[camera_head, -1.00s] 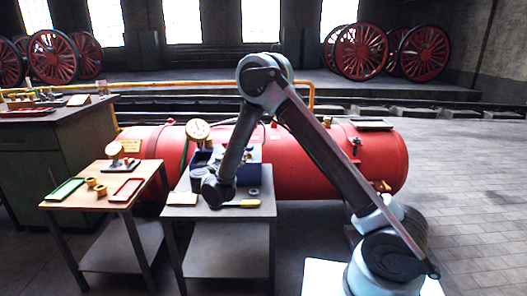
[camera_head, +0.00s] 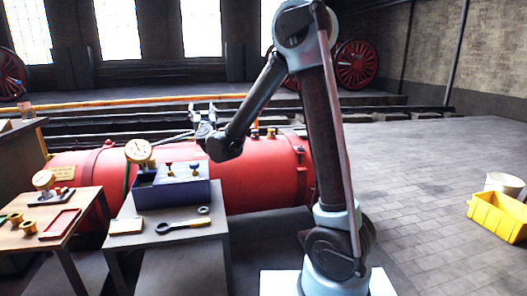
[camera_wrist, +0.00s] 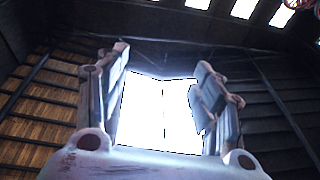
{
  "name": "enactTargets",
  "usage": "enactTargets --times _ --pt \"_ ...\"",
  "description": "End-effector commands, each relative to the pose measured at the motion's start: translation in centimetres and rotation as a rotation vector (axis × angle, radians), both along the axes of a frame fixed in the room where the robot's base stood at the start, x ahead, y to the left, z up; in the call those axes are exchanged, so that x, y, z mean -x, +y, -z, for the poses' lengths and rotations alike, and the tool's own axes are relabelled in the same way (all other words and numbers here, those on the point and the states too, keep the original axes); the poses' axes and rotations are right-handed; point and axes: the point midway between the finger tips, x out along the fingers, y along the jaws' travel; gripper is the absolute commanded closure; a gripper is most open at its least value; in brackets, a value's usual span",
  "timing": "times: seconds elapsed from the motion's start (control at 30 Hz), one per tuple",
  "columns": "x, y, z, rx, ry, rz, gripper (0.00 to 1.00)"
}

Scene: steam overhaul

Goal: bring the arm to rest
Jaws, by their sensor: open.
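My gripper (camera_head: 204,116) is raised in the head view, above and behind the blue box (camera_head: 172,190) on the right-hand bench, with its fingers pointing up. In the wrist view my gripper (camera_wrist: 163,100) has its two fingers spread wide apart. Nothing is between them but a bright window or skylight far behind. My arm stands upright from its base and bends down to the wrist over the red boiler (camera_head: 245,175). The gripper appears clear of the bench and of the things on it.
A wrench (camera_head: 184,224) and a pale block (camera_head: 126,226) lie before the blue box. The left bench holds a red tray (camera_head: 60,223) and brass fittings. A yellow crate (camera_head: 497,217) and a white bucket (camera_head: 504,183) stand far right; floor between is clear.

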Motion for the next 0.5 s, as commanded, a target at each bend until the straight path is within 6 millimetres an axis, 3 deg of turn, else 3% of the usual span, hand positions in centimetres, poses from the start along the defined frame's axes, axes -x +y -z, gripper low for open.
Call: enactTargets --times 0.23,0.5 --pt "1.0 -4.6 -2.3 0.07 0.053 -0.135 0.39" --pt "3.6 -9.9 -1.5 0.162 0.183 -0.247 0.39"
